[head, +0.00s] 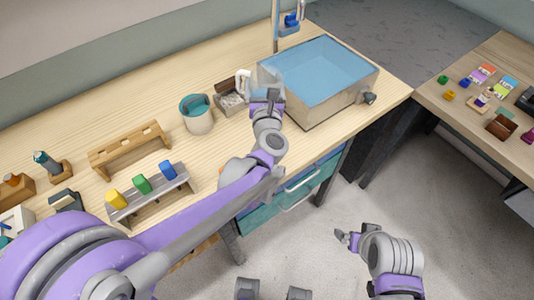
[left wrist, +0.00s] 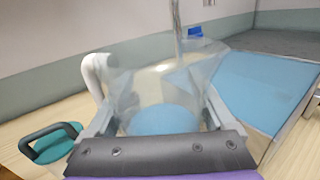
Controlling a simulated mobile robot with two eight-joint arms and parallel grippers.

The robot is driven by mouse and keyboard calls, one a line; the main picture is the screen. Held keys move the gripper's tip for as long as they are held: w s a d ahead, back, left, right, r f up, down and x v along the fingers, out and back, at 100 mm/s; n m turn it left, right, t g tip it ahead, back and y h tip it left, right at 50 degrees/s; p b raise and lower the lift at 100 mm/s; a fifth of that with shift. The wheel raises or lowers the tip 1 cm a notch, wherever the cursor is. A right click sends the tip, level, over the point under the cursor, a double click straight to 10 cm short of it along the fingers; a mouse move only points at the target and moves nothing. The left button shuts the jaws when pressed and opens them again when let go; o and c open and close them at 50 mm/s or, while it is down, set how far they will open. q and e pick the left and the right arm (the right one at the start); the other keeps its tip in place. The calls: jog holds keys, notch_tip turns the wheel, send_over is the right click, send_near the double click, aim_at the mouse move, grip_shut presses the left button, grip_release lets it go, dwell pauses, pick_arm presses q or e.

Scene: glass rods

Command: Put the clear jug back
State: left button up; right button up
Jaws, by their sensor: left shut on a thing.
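The clear jug (left wrist: 150,85) has see-through walls and a white handle (left wrist: 95,72) on its left side in the left wrist view. My left gripper (left wrist: 160,122) is shut on it, with one finger on each side. A rounded blue patch shows low in the jug, looking like liquid. In the head view the left gripper (head: 266,98) is at the left front corner of the water tank (head: 350,91). The jug is faint there, its white handle (head: 243,82) showing beside the tank. My right gripper (head: 346,238) hangs over the floor, away from the table; its finger gap is unclear.
A beige pot with a teal lid (head: 197,113) and a small box (head: 229,98) stand left of the jug. A wooden rack (head: 130,148) and a grey rack with coloured blocks (head: 150,194) are further left. A tap (head: 275,25) rises behind the tank. A side table (head: 455,110) holds small items.

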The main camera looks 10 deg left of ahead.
pick_arm(q)
jog(key=s+f+n+y+b, duration=0.1)
jog(key=s+f+y+b, duration=0.1)
jog(key=s+f+n+g+b, duration=0.1)
jog(key=shift+s+d+f+n+y, duration=0.15)
jog(key=shift+s+d+n+y, duration=0.15)
jog(key=shift+y, duration=0.1)
jog(key=shift+f+b, duration=1)
jog(key=shift+f, duration=4)
pick_arm(e)
notch_tip(320, 180, down, 7)
jog(key=shift+s, duration=0.4)
pick_arm(q)
jog(key=shift+f, duration=0.1)
jog(key=shift+f, duration=0.15)
jog(key=o, duration=1.4)
jog(key=shift+o, duration=0.4)
pick_arm(e)
jog(key=shift+f, duration=0.15)
